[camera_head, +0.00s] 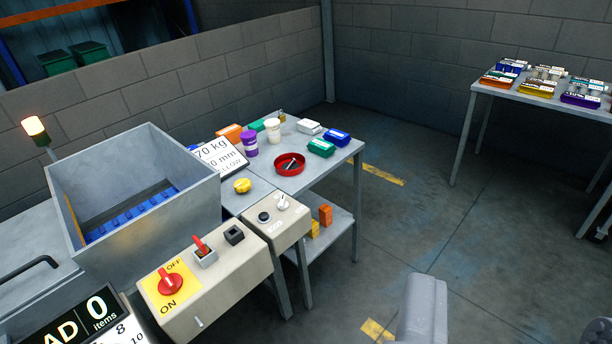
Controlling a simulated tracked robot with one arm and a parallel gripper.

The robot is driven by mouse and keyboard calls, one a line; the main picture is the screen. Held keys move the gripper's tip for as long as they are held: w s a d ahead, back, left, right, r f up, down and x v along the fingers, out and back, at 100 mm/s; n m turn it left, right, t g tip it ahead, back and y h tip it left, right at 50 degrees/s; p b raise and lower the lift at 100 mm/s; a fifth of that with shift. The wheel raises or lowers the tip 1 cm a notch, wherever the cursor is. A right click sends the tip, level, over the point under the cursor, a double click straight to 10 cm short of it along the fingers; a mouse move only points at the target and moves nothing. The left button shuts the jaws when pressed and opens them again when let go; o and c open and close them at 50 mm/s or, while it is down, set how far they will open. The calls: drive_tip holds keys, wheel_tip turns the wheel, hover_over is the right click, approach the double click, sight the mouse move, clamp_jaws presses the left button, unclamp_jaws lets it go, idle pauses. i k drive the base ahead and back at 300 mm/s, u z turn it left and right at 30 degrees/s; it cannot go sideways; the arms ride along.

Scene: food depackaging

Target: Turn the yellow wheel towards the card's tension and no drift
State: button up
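The yellow wheel (242,185) is a small knob on the grey table, between the metal hopper and the red dish. The card (220,157) is white with a dark edge and leans behind the wheel. Its visible text reads "70 kg", then "0 mm", then a line ending in what looks like "LLOW". Its left part is hidden behind the hopper. Any tension or drift readout by the wheel is too small to make out. My gripper's fingers do not show, and nothing is seen touching the wheel.
An open metal hopper (110,168) with a blue belt inside stands left. A control box (205,290) with a red ON/OFF switch is in front, beside a smaller box (276,232). A display (88,322) reads 0 items. A red dish (290,162) and several packages share the table. Floor at right is mostly clear.

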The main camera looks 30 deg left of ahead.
sight(241, 186)
drive_tip(key=z, duration=0.6)
drive_tip(key=i, duration=1.65)
drive_tip(key=u, duration=2.35)
drive_tip(key=i, duration=1.05)
drive_tip(key=z, duration=0.1)
